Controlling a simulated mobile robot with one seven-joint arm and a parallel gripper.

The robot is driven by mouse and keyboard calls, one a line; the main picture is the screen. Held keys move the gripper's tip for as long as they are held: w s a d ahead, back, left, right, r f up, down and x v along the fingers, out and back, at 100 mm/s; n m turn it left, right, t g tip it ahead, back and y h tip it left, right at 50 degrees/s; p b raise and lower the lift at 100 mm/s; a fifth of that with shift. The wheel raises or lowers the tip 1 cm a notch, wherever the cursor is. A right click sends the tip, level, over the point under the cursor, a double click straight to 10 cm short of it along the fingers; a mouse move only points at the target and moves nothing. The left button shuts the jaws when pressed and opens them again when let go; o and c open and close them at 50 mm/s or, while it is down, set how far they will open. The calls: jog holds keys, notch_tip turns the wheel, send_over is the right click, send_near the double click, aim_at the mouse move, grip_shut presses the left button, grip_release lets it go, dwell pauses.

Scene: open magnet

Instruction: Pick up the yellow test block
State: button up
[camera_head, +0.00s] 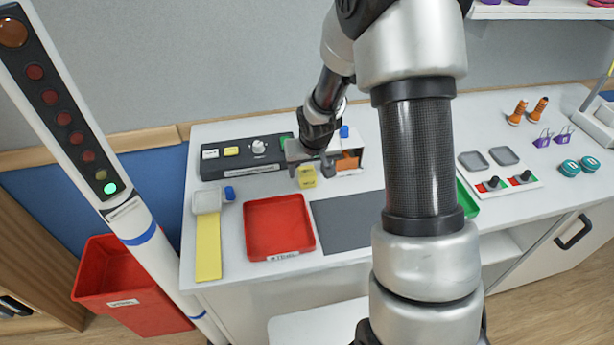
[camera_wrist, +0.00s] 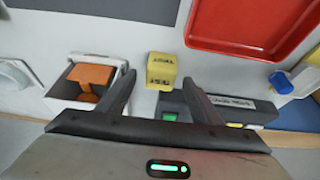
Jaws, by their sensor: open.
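The yellow test block (camera_head: 307,178) stands on the white tabletop, behind the gap between the red tray and the grey mat. It has dark lettering, seen in the wrist view (camera_wrist: 161,70). My gripper (camera_head: 311,172) is open above and close to the block. In the wrist view the open fingers (camera_wrist: 159,80) lie to either side of the line to the block, which appears just past the fingertips. Nothing is between the fingers, and I see no contact. The exact height of the fingertips over the block is hard to tell.
A white box with an orange piece (camera_head: 348,160) stands close to the right of the block. A dark control panel (camera_head: 240,157) is behind left. The red tray (camera_head: 279,226) and grey mat (camera_head: 345,219) lie in front. My arm hides part of the table.

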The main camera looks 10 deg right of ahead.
aim_at(307, 171)
jog(key=shift+x, duration=1.55)
jog(key=shift+w, duration=0.1)
jog(key=c, duration=1.2)
